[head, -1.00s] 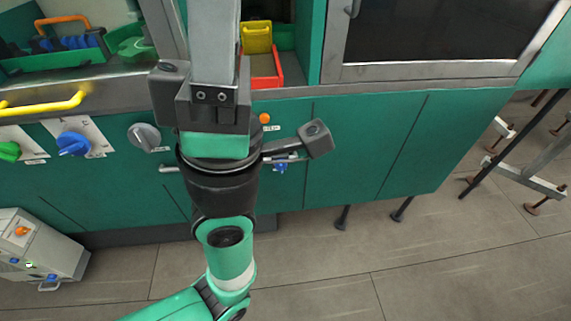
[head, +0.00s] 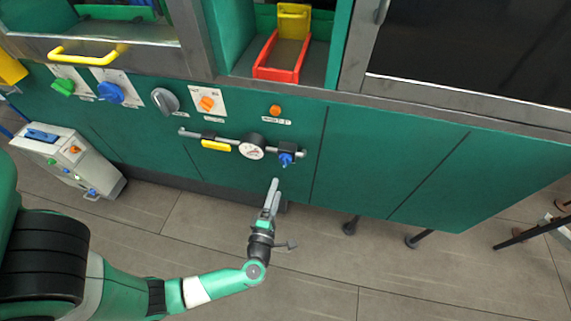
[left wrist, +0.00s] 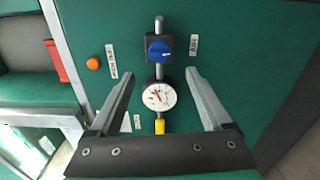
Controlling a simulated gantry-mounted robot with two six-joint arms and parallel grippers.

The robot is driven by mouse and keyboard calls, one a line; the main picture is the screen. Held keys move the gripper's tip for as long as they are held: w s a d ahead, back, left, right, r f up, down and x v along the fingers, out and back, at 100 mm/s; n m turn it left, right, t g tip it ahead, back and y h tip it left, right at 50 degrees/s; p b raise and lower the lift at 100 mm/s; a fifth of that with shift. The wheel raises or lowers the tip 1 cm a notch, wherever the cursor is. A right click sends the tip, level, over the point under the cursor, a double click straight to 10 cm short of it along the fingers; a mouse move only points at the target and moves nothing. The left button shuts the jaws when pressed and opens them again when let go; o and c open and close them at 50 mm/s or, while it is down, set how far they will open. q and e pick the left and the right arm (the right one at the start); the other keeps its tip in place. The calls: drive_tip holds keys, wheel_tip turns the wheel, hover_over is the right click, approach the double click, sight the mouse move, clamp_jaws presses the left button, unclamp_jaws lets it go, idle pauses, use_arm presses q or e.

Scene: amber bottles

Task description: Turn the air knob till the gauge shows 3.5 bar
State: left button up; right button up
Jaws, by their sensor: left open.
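The blue air knob (head: 286,159) sits on the right end of a grey pipe on the green panel. It also shows in the left wrist view (left wrist: 158,48). Beside it on the same pipe is a round white gauge (head: 252,146), also seen in the left wrist view (left wrist: 159,96); its red needle is visible but the value is too small to read. My left gripper (head: 274,184) is in front of and below the knob, apart from it. In the left wrist view its open, empty fingers (left wrist: 160,72) stand either side of the pipe line. My right gripper is not in view.
A yellow valve handle (head: 216,146) is left of the gauge. An orange button (head: 275,111), an orange knob (head: 207,103), a grey knob (head: 165,100) and blue (head: 110,92) and green (head: 63,87) knobs line the panel. A red tray (head: 277,73) sits above. Floor in front is mostly clear.

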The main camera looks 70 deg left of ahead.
sight(284, 164)
use_arm(q)
drive_tip(key=b+x, duration=0.3)
drive_tip(key=x, duration=0.7)
drive_tip(key=shift+w+a, duration=0.15)
drive_tip(key=shift+a, duration=0.15)
clamp_jaws()
